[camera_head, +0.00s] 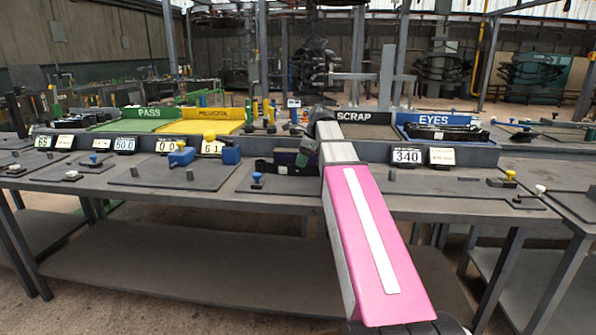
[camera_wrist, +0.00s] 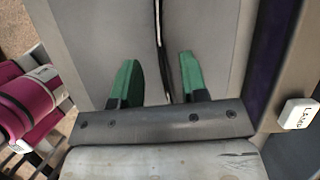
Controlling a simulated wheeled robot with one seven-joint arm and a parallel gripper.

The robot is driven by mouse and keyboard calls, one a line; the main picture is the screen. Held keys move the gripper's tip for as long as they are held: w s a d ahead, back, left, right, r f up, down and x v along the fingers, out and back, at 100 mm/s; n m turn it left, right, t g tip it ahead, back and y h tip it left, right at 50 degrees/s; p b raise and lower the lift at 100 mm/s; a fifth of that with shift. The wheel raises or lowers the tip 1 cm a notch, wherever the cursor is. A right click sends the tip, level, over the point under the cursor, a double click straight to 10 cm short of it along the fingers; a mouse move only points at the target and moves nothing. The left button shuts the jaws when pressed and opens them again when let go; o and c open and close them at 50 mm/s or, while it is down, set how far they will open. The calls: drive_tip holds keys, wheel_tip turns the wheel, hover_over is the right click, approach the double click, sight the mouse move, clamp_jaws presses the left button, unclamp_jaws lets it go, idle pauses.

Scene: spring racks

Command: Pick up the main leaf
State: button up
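In the wrist view my gripper (camera_wrist: 158,82) has two green-tipped fingers standing apart. A thin, dark, slightly curved strip (camera_wrist: 159,35) runs between them from the top edge, with a gap on each side. It may be the main leaf seen on edge; I cannot tell for sure. Grey flat surfaces lie on both sides of it. I cannot make out the leaf there.
Blue blocks (camera_head: 181,157) with a yellow knob stand left of my arm. A white tag (camera_wrist: 299,114) sits at right in the wrist view.

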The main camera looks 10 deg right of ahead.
sight(298, 176)
drive_tip(key=shift+x, duration=2.35)
drive_tip(key=shift+w, duration=0.1)
clamp_jaws()
drive_tip(key=shift+r, duration=0.1)
